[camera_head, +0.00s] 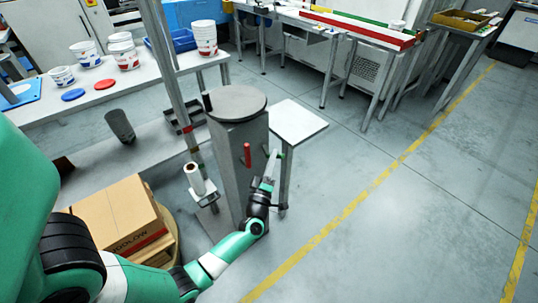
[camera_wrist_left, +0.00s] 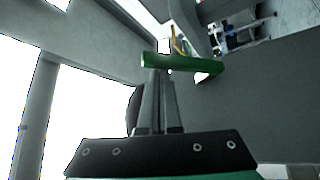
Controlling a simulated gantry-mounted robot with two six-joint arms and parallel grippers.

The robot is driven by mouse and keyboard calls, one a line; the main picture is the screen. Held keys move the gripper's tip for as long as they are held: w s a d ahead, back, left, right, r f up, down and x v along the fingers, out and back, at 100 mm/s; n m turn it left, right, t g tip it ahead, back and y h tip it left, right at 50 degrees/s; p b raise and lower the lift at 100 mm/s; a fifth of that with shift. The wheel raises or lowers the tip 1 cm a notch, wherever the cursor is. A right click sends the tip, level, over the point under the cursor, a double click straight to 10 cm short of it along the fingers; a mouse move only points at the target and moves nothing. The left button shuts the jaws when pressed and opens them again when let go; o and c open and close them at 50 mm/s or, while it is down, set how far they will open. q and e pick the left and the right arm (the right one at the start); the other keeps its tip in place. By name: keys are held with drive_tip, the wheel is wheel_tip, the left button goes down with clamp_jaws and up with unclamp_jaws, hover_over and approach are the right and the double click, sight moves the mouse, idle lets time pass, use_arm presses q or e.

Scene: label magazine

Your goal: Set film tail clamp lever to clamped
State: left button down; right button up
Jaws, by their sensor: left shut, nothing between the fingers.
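My left gripper (camera_head: 272,160) is shut and empty at the right side of the grey machine column (camera_head: 225,150). In the left wrist view its closed fingertips (camera_wrist_left: 157,72) meet a green lever-like bar (camera_wrist_left: 190,64) that lies across them. I cannot tell whether they touch it or only overlap it in the picture. A small green end (camera_head: 281,155) shows beside the fingertips in the head view. A red handle (camera_head: 247,155) stands upright on the column's front, left of the gripper. Which of these is the clamp lever is not labelled. My right gripper is not in view.
A white film roll (camera_head: 194,177) stands on a small bracket left of the column. A small white table (camera_head: 297,121) stands right behind the gripper. A cardboard box (camera_head: 115,215) sits at lower left. The floor to the right is clear.

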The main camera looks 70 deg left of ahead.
use_arm(q)
drive_tip(key=shift+w+d+f+b, duration=0.15)
drive_tip(key=shift+f+b, duration=0.4)
drive_tip(key=shift+f, duration=0.7)
drive_tip(key=shift+w+d+f+b, duration=0.1)
drive_tip(key=shift+d+f+b, duration=0.3)
drive_tip(key=shift+f, duration=0.85)
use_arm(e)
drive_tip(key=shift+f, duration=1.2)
use_arm(q)
drive_tip(key=shift+s+a, duration=0.1)
drive_tip(key=shift+a, duration=0.05)
drive_tip(key=shift+f, duration=0.1)
drive_tip(key=s+d+f+b, duration=0.4)
drive_tip(key=s, duration=0.2)
drive_tip(key=shift+s+f, duration=0.25)
drive_tip(key=shift+s, duration=0.15)
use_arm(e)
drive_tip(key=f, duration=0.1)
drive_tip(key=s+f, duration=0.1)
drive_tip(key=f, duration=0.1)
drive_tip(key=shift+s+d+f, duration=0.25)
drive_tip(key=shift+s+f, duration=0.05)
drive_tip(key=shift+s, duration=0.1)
use_arm(q)
drive_tip(key=shift+a, duration=0.1)
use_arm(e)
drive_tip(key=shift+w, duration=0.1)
